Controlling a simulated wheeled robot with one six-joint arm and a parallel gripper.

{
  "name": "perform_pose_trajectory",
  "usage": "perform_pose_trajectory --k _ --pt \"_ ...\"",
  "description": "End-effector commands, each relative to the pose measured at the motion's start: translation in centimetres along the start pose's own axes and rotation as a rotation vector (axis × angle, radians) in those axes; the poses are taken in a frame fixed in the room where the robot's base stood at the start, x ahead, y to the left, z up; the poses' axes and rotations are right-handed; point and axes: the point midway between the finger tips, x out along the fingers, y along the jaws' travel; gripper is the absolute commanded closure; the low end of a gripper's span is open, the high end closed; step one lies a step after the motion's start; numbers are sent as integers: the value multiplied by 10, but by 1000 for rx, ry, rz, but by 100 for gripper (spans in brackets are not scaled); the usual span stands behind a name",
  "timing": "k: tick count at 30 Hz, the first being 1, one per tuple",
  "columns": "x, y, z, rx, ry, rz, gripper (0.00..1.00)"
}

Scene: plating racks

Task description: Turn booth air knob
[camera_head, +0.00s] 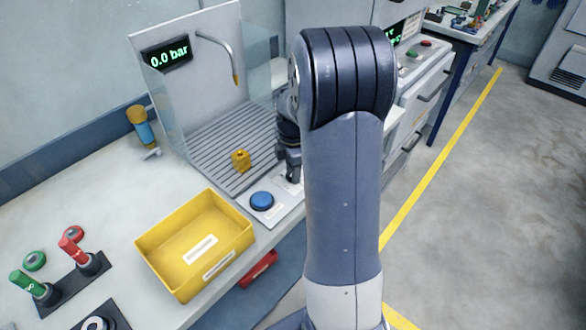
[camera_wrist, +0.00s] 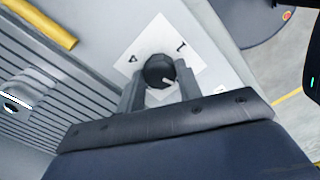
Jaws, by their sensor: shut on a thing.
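The booth air knob (camera_wrist: 159,72) is a black round knob with a white pointer line, set on a white plate (camera_wrist: 150,45) with dark marks. My gripper (camera_wrist: 158,90) has its two fingers on either side of the knob and is shut on it. The pointer line aims toward the lower right in the wrist view. In the head view my gripper (camera_head: 291,172) is at the front right of the booth, and the knob is hidden behind the fingers. The booth display (camera_head: 168,55) reads 0.0 bar.
A blue button (camera_head: 262,201) sits left of my gripper on the same panel. A small yellow block (camera_head: 240,160) stands on the ribbed booth floor (camera_head: 205,145). A yellow bin (camera_head: 160,262), green handle (camera_head: 28,284) and red handle (camera_head: 73,250) are on the bench.

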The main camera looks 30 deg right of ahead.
Motion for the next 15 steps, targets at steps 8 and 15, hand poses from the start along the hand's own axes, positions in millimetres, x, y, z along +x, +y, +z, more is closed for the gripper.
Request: perform_pose_trajectory --k 8,15 --pt "-1 1 0 1 0 2 49" --pt "0 0 0 1 0 1 44"
